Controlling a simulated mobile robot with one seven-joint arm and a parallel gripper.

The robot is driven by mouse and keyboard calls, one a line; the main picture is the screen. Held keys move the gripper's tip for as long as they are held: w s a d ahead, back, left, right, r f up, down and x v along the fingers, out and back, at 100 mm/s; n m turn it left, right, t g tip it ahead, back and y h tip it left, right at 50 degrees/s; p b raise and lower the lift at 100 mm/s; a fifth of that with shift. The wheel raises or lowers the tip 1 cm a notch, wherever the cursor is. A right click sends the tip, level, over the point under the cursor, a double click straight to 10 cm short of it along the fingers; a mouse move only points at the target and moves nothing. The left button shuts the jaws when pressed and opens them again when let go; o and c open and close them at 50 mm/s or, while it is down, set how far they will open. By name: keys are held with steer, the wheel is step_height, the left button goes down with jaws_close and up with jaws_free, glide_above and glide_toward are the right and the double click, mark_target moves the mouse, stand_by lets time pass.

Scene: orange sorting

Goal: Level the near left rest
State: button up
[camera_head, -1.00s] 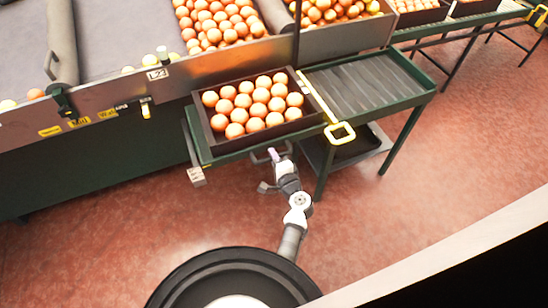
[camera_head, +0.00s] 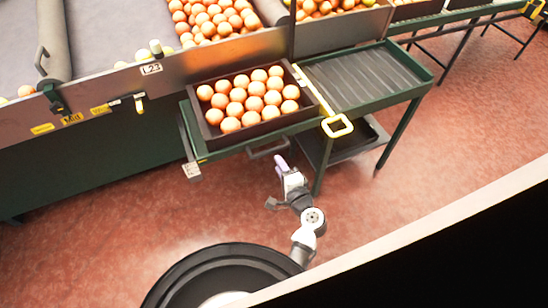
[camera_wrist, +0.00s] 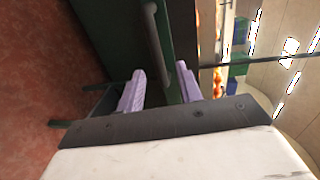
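The left rest of the green stand (camera_head: 215,155) bears a dark crate (camera_head: 212,138) full of oranges. Whether this rest is level or tilted I cannot tell for sure. A grey bar handle (camera_head: 268,151) sits under its front edge; a grey bar also shows ahead in the wrist view (camera_wrist: 158,45). My gripper (camera_head: 281,165) is just below and right of that handle, apart from it. In the wrist view its two lilac fingers (camera_wrist: 160,86) stand apart with nothing between them.
The right rest (camera_head: 365,78) is an empty slatted green tray. A dark lower shelf (camera_head: 350,140) and legs stand to the right of my gripper. A sorting bench (camera_head: 200,62) runs behind. The red floor in front is clear.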

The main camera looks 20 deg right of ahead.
steer(key=s, duration=0.3)
steer(key=shift+s+r, duration=0.25)
steer(key=shift+s, duration=0.05)
